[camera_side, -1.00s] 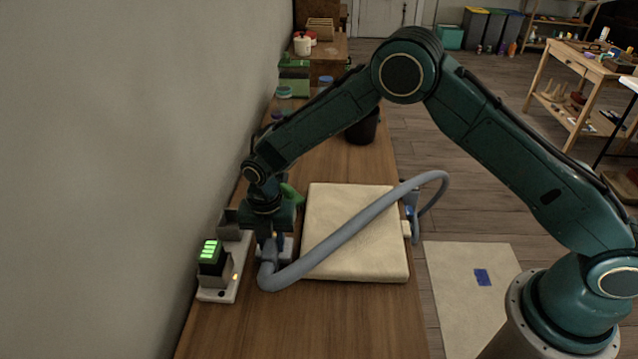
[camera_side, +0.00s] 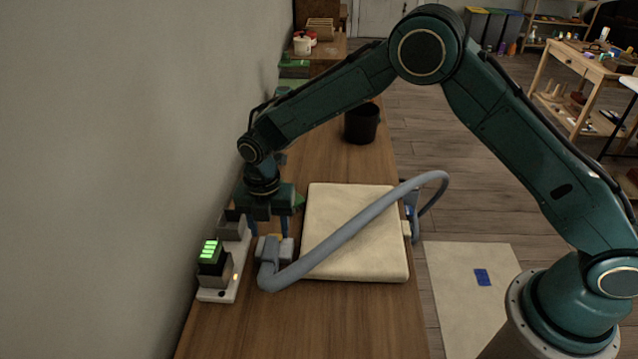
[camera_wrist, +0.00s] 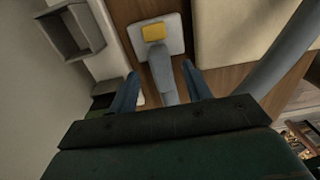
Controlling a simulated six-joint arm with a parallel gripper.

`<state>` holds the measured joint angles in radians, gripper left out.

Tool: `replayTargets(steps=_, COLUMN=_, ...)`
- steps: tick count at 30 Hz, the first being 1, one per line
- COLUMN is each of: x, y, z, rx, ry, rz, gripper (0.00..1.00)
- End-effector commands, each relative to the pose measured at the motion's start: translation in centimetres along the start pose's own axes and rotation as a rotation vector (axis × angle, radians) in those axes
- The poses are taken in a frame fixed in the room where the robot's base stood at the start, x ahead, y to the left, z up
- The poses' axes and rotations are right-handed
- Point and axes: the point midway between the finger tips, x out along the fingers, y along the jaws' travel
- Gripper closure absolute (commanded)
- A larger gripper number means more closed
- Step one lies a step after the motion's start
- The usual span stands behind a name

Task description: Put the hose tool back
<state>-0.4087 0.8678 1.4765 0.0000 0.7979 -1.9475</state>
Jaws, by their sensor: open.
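The hose tool is a thick grey-blue hose (camera_side: 350,229) ending in a grey head (camera_side: 268,268) low on the left part of the bench. The head's end sits at a small light-grey block (camera_side: 287,250) with a yellow patch, which also shows in the wrist view as a pale block (camera_wrist: 175,44) with a yellow pad (camera_wrist: 153,32). My gripper (camera_side: 268,230) is above the head, open and empty, fingers pointing down. In the wrist view, the grey tool (camera_wrist: 161,72) lies between my spread fingers (camera_wrist: 160,69), apart from both. Whether the head is fully seated cannot be told.
A cream padded board (camera_side: 330,215) lies under the hose's middle. A charger with green lights (camera_side: 210,252) on a white strip stands at the wall side. An open grey box (camera_wrist: 72,35) is near my left finger. A black pot (camera_side: 362,124) stands farther back. The front bench is clear.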

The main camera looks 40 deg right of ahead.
Motion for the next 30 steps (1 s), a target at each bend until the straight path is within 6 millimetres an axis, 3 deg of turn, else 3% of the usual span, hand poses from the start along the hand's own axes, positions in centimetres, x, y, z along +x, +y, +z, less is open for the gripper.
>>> replayTargets(steps=6, x=-3.8, y=0.1, z=0.0, rx=0.000, ry=-0.001, rz=0.003, gripper=0.51)
replayTargets(steps=12, x=-6.4, y=0.1, z=0.0, rx=0.000, ry=-0.001, rz=0.003, gripper=0.51)
replayTargets(steps=18, x=-7.5, y=0.0, z=0.0, rx=0.000, ry=0.000, rz=0.000, gripper=0.51)
replayTargets(steps=30, x=-7.6, y=0.0, z=0.0, rx=0.000, ry=0.000, rz=0.000, gripper=0.51)
